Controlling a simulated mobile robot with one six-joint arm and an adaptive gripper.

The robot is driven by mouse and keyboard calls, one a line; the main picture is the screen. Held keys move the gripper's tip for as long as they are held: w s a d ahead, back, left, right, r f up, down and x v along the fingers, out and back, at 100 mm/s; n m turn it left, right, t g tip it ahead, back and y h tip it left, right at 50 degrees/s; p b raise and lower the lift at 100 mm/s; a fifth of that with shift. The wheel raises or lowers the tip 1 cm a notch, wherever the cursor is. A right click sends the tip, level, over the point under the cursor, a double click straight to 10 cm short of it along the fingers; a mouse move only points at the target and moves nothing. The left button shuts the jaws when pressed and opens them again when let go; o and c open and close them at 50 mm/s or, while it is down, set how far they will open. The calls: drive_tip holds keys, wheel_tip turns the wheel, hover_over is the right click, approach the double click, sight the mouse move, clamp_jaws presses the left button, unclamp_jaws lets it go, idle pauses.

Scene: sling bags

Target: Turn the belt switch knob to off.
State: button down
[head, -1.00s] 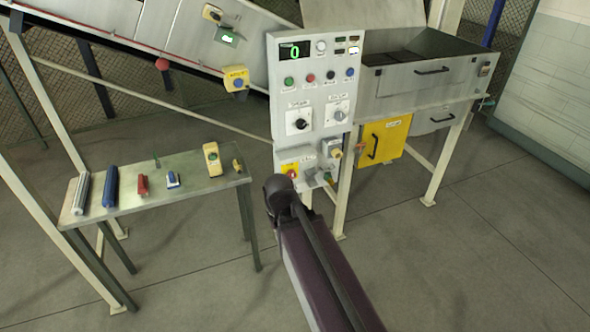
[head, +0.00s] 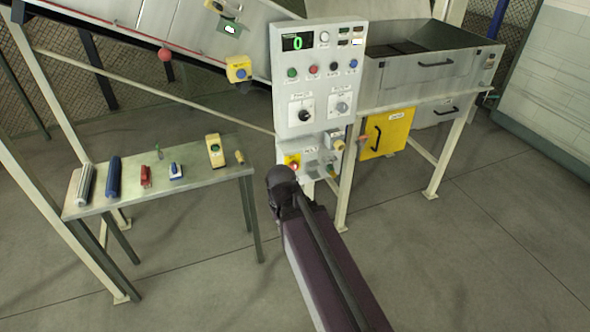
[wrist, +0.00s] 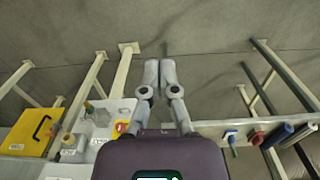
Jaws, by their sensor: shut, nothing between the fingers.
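The grey control panel (head: 318,75) stands at the centre of the head view. On it are a black rotary knob (head: 304,115) on a white plate and a grey knob (head: 342,107) to its right. Their labels are too small to read, so I cannot tell which is the belt switch. A red knob on a yellow plate (head: 292,161) sits lower, partly behind my arm. My gripper (wrist: 160,72) is shut and empty in the wrist view, pointing over bare floor, apart from the knobs. My arm hides it in the head view.
A side table (head: 135,186) at left holds several tools and rollers. A yellow door (head: 386,134) and a metal hopper (head: 430,72) are right of the panel. A yellow box (head: 239,69) hangs from the conveyor. The floor (head: 470,250) at right is clear.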

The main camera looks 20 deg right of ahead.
drive_tip(key=c, duration=1)
unclamp_jaws()
drive_tip(key=o, duration=0.7)
drive_tip(key=shift+w+a+f+b, duration=0.1)
drive_tip(key=shift+w+f+b, duration=0.25)
drive_tip(key=shift+f+b, duration=0.15)
drive_tip(key=shift+o, duration=1)
drive_tip(key=w+a+f+m+t+y+b, duration=0.1)
drive_tip(key=w+f+m+t+y+b, duration=0.3)
drive_tip(key=w+b, duration=0.5)
wheel_tip(320, 180, down, 3)
drive_tip(key=shift+a+f+m+b, duration=0.1)
drive_tip(key=shift+a+m+b, duration=0.25)
drive_tip(key=shift+m, duration=0.85)
drive_tip(key=m+t+h+b, duration=0.3)
drive_tip(key=m+t+b, duration=1.1)
drive_tip(key=m+b, duration=1.35)
approach(295, 168)
drive_tip(key=s+m+p, duration=0.2)
drive_tip(key=s, duration=0.1)
drive_tip(key=shift+s, duration=0.1)
drive_tip(key=w, duration=1.3)
drive_tip(key=shift+w+a, duration=0.3)
drive_tip(key=shift+w, duration=0.1)
